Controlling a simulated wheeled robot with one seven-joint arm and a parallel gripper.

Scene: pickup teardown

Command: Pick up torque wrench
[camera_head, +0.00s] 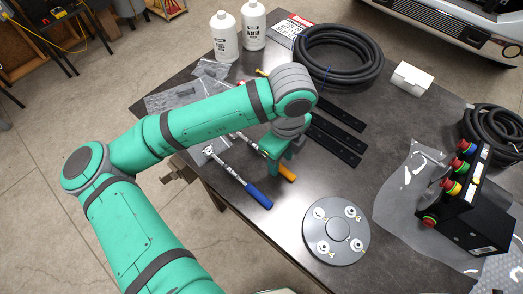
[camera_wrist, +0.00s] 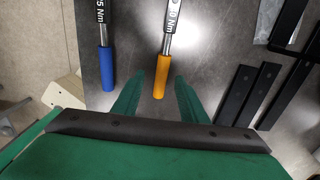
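Two torque wrenches lie side by side on the dark table. One has an orange handle (camera_head: 284,173); in the wrist view its orange grip (camera_wrist: 159,84) shows below a black label partly reading "0 Nm". The other has a blue handle (camera_head: 258,196), and in the wrist view its blue grip (camera_wrist: 107,68) is left of the orange one. My gripper (camera_head: 272,160) is over the orange-handled wrench. In the wrist view my gripper (camera_wrist: 157,80) is open, its green fingers apart with the orange grip between them. My arm and gripper hide part of this wrench in the head view.
Black flat bars (camera_head: 334,139) lie to the right of my gripper. A grey round plate (camera_head: 338,254) lies nearer the front edge. A coiled black hose (camera_head: 340,55), white bottles (camera_head: 224,38) and a black button box (camera_head: 466,200) stand around the table (camera_head: 395,110).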

